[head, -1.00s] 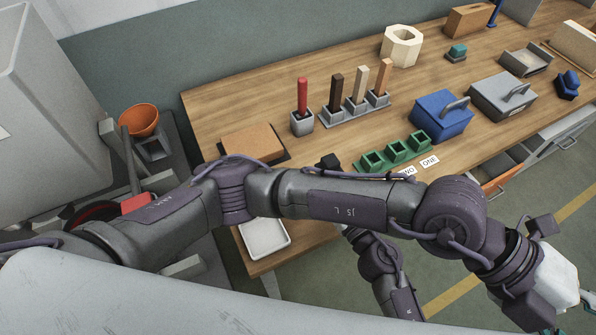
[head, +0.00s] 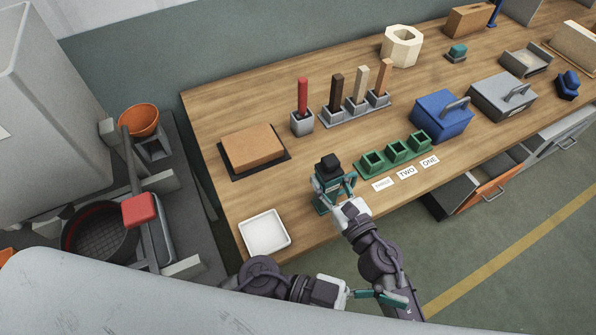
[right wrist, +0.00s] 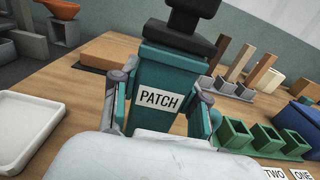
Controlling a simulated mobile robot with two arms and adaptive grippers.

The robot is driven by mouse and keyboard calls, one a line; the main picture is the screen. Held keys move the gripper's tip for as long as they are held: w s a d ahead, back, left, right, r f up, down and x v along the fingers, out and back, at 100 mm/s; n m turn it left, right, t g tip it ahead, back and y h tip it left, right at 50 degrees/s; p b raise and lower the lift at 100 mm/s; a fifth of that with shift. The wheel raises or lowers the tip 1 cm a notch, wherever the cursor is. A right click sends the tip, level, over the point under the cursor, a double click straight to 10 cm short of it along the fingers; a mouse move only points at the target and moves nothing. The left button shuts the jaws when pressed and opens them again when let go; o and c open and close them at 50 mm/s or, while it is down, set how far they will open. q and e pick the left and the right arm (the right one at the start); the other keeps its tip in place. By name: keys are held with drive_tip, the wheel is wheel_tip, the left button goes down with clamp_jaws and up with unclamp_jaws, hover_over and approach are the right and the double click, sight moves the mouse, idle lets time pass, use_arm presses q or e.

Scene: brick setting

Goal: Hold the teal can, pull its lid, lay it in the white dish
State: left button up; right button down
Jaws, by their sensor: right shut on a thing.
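The teal can (head: 324,200) stands near the table's front edge with its black knobbed lid (head: 330,167) on top. In the right wrist view the can (right wrist: 160,92) carries a "PATCH" label, and its lid (right wrist: 182,38) sits on it. My right gripper (head: 334,187) is shut on the can, with a finger on either side. My left gripper (head: 380,295) is low in the head view, in front of the table and away from the can; how far its fingers are apart is unclear. The empty white dish (head: 264,232) lies left of the can; it also shows in the right wrist view (right wrist: 28,130).
A brown block on a dark mat (head: 253,146) lies behind the dish. Green square holders (head: 397,152) with number cards stand right of the can. Pegs in grey holders (head: 350,108) and a blue lidded box (head: 441,115) stand farther back. The table between dish and can is clear.

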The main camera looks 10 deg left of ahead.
use_arm(q)
drive_tip(key=w+a+f+n+t+y, duration=0.1)
drive_tip(key=w+a+f+n+t, duration=0.1)
drive_tip(key=w+a+f+t, duration=0.15)
drive_tip(key=n+t+y, duration=0.5)
drive_tip(key=n+t, duration=0.1)
drive_tip(key=t, duration=0.4)
approach(323, 166)
drive_tip(key=x, duration=0.4)
drive_tip(key=shift+d, duration=0.2)
drive_tip(key=shift+w+d, duration=0.2)
drive_tip(key=shift+w, duration=0.1)
drive_tip(key=x, duration=0.6)
drive_tip(key=shift+w+d+f, duration=0.1)
drive_tip(key=shift+d, duration=0.2)
clamp_jaws()
